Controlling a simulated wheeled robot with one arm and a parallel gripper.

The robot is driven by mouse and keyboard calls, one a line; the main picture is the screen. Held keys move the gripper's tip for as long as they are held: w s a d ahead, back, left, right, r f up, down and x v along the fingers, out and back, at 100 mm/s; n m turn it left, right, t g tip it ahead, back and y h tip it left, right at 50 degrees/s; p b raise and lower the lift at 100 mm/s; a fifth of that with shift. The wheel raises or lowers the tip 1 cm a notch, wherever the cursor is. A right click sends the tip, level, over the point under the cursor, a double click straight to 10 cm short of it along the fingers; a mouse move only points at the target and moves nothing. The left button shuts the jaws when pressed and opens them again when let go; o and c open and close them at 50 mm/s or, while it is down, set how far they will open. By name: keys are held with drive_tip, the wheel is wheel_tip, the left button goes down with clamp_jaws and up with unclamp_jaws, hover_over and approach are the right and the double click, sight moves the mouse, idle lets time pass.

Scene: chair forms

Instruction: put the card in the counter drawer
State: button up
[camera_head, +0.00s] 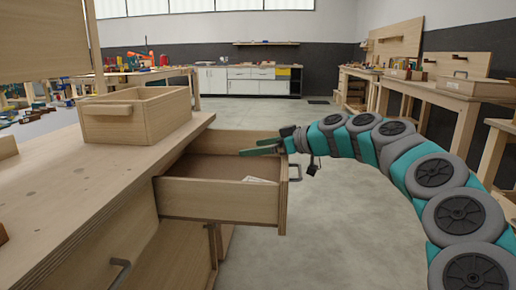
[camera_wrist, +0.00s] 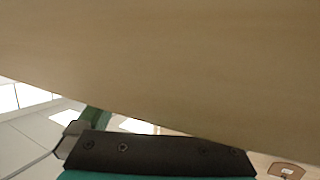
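The counter drawer (camera_head: 222,199) is pulled out from the wooden counter, with its metal handle on the right end. A small white flat piece (camera_head: 258,180), which looks like the card, lies inside near the handle end; the near wall partly hides it. My gripper (camera_head: 258,147) is above the drawer's far side, with its teal fingers pointing left. The fingers look apart, with nothing visible between them. In the wrist view, a wooden surface (camera_wrist: 170,60) fills the upper part very close to the camera, above a dark finger part.
The counter top (camera_head: 75,195) holds a wooden box with a handle (camera_head: 135,115) near the open drawer. Another handle (camera_head: 120,272) shows on the counter's front below. Clear grey floor lies right of the drawer. Workbenches stand farther right.

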drive_tip(key=r+v, duration=0.1)
drive_tip(key=v, duration=1.1)
drive_tip(key=shift+r, duration=0.1)
